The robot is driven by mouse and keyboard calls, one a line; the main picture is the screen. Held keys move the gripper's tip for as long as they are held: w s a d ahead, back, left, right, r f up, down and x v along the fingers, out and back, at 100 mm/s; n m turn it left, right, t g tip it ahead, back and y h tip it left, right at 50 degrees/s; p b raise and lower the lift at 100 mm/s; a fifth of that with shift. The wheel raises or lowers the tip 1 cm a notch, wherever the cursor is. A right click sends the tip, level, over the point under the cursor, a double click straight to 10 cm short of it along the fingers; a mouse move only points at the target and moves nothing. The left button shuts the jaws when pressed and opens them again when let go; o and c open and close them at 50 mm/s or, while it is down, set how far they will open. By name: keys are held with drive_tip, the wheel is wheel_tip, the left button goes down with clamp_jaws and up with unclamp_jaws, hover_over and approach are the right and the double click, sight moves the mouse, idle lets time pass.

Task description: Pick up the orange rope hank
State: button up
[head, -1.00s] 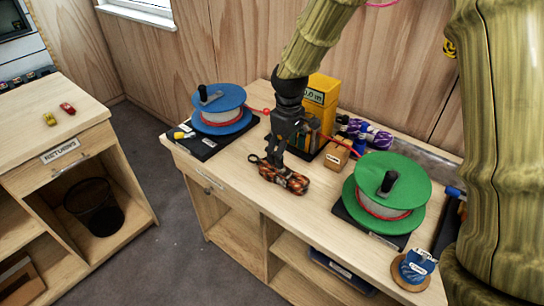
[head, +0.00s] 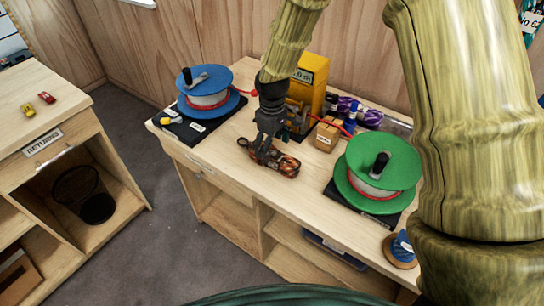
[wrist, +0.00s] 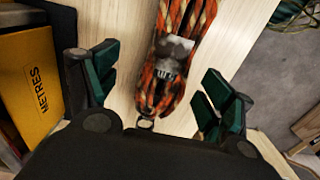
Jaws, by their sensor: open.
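The orange rope hank (head: 287,166) is an orange and black bundle lying on the wooden workbench (head: 232,153), near its front edge. It has a dark loop at its left end. My gripper (head: 262,153) is low over the hank and hides part of it in the head view. In the wrist view my gripper (wrist: 163,80) is open, with one green-padded finger on each side of the hank (wrist: 165,88). A grey and black band wraps the hank there. Neither finger visibly touches the rope.
A yellow meter box (head: 310,85) stands behind my gripper, with a small cardboard box (head: 326,137) to the right. A blue reel (head: 207,88) is at left and a green reel (head: 376,168) at right. Bare bench lies around the hank.

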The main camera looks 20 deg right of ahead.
sight(274, 154)
drive_tip(key=shift+s+f+p, duration=0.45)
drive_tip(key=shift+s+f, duration=0.35)
drive_tip(key=shift+s, duration=0.1)
drive_tip(key=shift+d+f, duration=0.1)
drive_tip(key=shift+f, duration=0.25)
drive_tip(key=shift+w+f, duration=0.45)
drive_tip(key=shift+f, duration=0.15)
drive_tip(key=shift+s+r, duration=0.2)
drive_tip(key=shift+s, duration=0.1)
drive_tip(key=shift+c, duration=1.1)
drive_tip(key=c, duration=1.1)
drive_tip(key=shift+o, duration=0.2)
